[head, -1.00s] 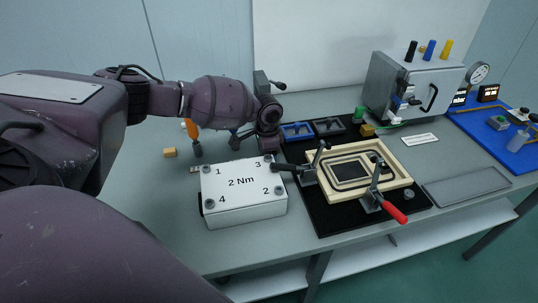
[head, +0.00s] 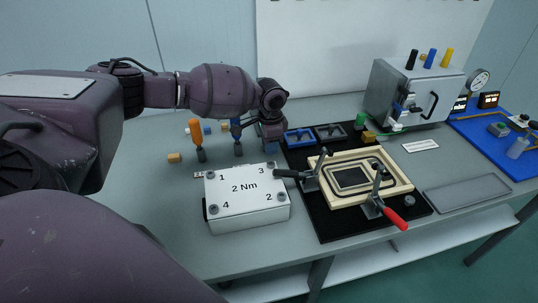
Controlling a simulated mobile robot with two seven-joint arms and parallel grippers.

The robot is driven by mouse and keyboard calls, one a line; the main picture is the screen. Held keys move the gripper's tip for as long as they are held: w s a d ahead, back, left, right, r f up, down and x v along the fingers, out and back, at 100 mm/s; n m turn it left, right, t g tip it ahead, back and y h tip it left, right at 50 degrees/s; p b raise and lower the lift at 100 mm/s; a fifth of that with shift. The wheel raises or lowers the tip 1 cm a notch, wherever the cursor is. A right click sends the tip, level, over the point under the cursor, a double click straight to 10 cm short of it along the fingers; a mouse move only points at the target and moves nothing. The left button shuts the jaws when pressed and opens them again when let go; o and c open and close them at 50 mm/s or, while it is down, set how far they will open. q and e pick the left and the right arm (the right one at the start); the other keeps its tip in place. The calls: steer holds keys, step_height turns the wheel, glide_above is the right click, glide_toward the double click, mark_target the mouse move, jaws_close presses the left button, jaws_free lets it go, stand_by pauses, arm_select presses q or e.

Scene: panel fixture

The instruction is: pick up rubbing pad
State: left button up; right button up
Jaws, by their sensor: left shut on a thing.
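My left gripper (head: 271,139) points down behind the white block marked 2 Nm (head: 246,189), just left of a blue frame-shaped piece (head: 299,138). I cannot make out a rubbing pad for certain. A wooden frame (head: 401,187) with a dark rectangular centre lies on a black mat (head: 330,225). My right gripper is not in view.
Toggle clamps, one with a red handle (head: 396,218), stand at the wooden frame. Orange (head: 196,130) and blue-handled tools stand behind the block. A grey cabinet (head: 413,90) and a blue mat (head: 490,143) are at right. The table's front left is clear.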

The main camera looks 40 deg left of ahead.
arm_select(q)
step_height(320, 180, up, 14)
steer(key=p, duration=0.1)
steer(key=shift+f, duration=0.25)
